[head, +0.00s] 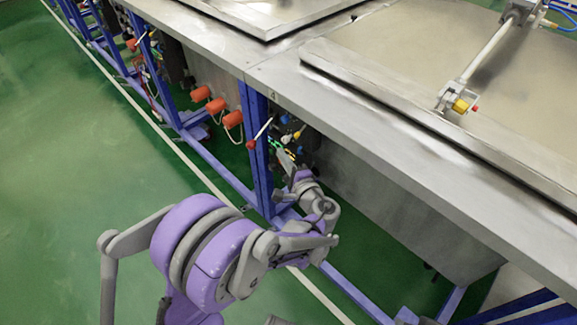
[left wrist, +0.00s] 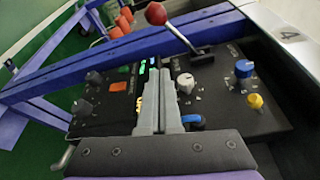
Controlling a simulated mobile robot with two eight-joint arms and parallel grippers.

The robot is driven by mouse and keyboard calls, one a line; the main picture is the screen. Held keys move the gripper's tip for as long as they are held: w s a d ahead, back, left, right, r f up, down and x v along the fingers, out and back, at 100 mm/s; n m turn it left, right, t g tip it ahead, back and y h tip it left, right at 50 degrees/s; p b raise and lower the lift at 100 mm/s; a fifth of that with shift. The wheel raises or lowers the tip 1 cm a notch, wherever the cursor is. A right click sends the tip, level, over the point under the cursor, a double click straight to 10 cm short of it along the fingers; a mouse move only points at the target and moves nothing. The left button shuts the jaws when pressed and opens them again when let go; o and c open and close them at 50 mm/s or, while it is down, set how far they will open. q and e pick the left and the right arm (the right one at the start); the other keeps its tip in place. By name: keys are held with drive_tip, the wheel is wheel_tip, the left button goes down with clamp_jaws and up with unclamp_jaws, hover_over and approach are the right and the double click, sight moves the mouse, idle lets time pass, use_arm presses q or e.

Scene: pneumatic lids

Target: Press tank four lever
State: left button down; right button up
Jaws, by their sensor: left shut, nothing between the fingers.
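The lever of tank four has a red ball knob (left wrist: 156,13) on a metal rod that leans out from a black control panel (left wrist: 110,112). In the head view the red ball (head: 251,144) shows below the table edge, by a blue post, near the "4" label (head: 274,97). My left gripper (left wrist: 160,72) is shut and empty, its two fingers together over the panel. In the head view the left gripper (head: 284,160) is below and right of the red ball, apart from it. The fingers hide part of the panel.
The panel carries a blue knob (left wrist: 244,68), a yellow knob (left wrist: 255,101) and several other knobs. Blue frame bars (left wrist: 120,52) cross beside the lever. The steel tabletop (head: 330,110) overhangs the panel. Orange handles (head: 216,106) hang farther left. Green floor on the left is clear.

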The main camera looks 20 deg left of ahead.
sight(262, 131)
use_arm(q)
drive_tip(key=shift+a+r, duration=0.15)
drive_tip(key=shift+a, duration=1.3)
drive_tip(key=shift+a+r, duration=0.1)
drive_tip(key=shift+a, duration=1.35)
drive_tip(key=shift+s+r+m, duration=0.15)
drive_tip(key=shift+r+m, duration=0.1)
drive_tip(key=shift+m, duration=0.05)
